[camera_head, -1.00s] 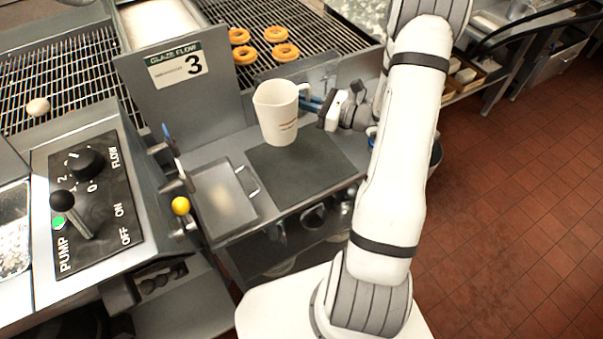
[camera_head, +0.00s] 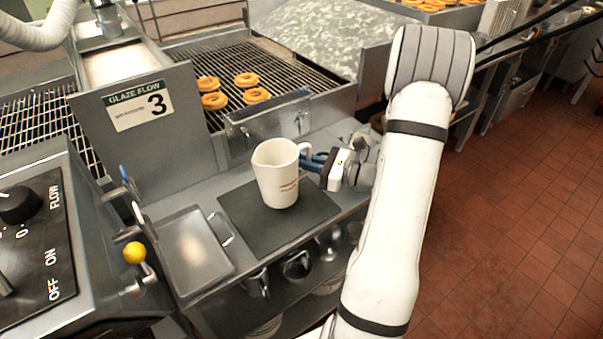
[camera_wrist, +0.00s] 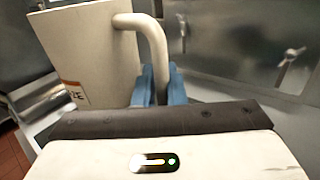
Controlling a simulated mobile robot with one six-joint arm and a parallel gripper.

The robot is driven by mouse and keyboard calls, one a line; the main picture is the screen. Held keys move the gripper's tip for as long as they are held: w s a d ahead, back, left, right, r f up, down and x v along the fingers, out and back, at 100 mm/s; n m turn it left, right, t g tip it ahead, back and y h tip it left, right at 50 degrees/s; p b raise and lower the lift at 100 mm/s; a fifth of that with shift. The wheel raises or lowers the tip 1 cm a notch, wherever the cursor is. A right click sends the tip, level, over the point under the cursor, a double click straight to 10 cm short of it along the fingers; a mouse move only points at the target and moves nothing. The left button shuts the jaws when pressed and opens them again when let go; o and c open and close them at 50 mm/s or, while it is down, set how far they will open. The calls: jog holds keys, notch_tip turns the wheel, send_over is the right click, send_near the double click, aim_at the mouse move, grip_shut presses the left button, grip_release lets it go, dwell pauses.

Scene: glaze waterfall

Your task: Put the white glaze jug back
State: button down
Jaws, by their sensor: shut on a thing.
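The white glaze jug (camera_head: 277,178) is upright over the dark mat (camera_head: 253,233) on the steel side shelf. Its spout points left and its handle points right. I cannot tell whether its base touches the mat. My gripper (camera_head: 312,160) has blue fingers and is shut on the jug's handle from the right. In the wrist view the jug (camera_wrist: 88,55) fills the upper left, and the blue fingertips (camera_wrist: 158,85) close around the lower part of its handle.
A steel tray (camera_head: 190,252) lies left of the mat. A yellow-knobbed lever (camera_head: 134,253) and the control panel (camera_head: 35,240) stand further left. Behind are the GLAZE FLOW 3 sign (camera_head: 138,106) and a rack with doughnuts (camera_head: 246,79). Metal jugs (camera_head: 297,266) sit on the shelf below.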

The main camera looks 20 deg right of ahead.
jog(key=shift+f, duration=1.65)
jog(key=shift+f+b, duration=0.25)
jog(key=shift+b, duration=0.05)
jog(key=c, duration=1.5)
grip_release()
jog(key=shift+r, duration=0.1)
jog(key=shift+r+p, duration=0.25)
jog(key=shift+p, duration=0.05)
jog(key=v, duration=1.2)
jog(key=shift+f+b, duration=0.15)
jog(key=shift+b, duration=0.25)
